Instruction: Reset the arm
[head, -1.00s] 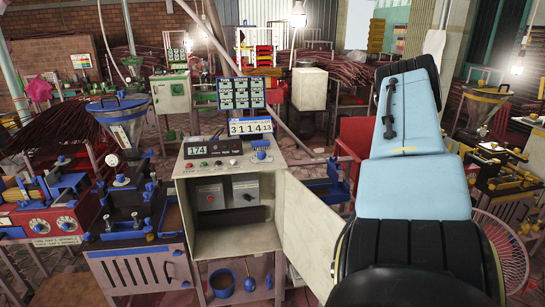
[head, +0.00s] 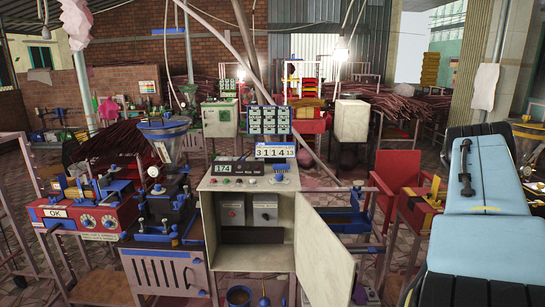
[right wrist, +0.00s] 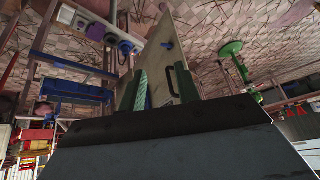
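My right arm (head: 487,180), light blue and black, rises at the right edge of the head view. Its gripper is hidden there. In the right wrist view my right gripper (right wrist: 161,82) shows two greenish fingers standing apart, with nothing clearly held between them. A pale panel with a dark handle (right wrist: 180,82), probably the cabinet door, lies beyond them. In the head view a grey control cabinet (head: 250,190) stands in the middle with its door (head: 325,250) swung open to the right. My left gripper is not in view.
A red machine (head: 85,215) and a blue hopper machine (head: 165,140) stand left of the cabinet. A red chair (head: 402,180) stands between the cabinet and my right arm. Bundles of dark red sticks lie behind.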

